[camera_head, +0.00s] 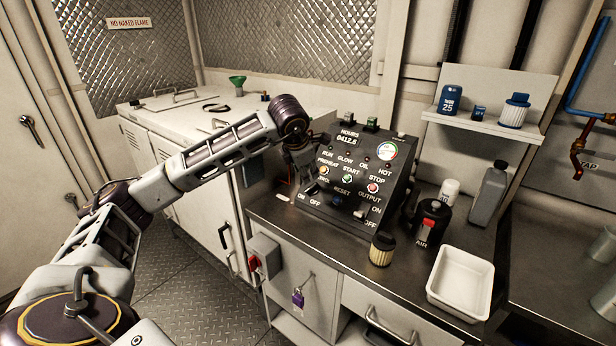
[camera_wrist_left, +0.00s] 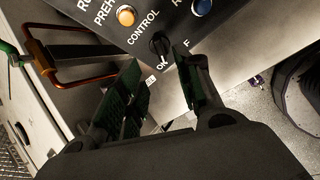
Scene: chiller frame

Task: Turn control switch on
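The control panel (camera_head: 362,160) is a dark sloped box on the counter, with several buttons and a gauge. The control switch (camera_wrist_left: 158,45) is a small black knob under the word CONTROL, above ON and OFF labels. Its exact pointer setting is hard to read. In the head view the switch (camera_head: 312,188) is small, low on the panel's left. My left gripper (camera_wrist_left: 160,76) is open and empty, one finger on each side just below the switch; contact is not clear. In the head view my left gripper (camera_head: 304,172) is at the panel's left side. My right gripper is not in view.
A red rotary switch (camera_head: 254,263) is on the cabinet front below.

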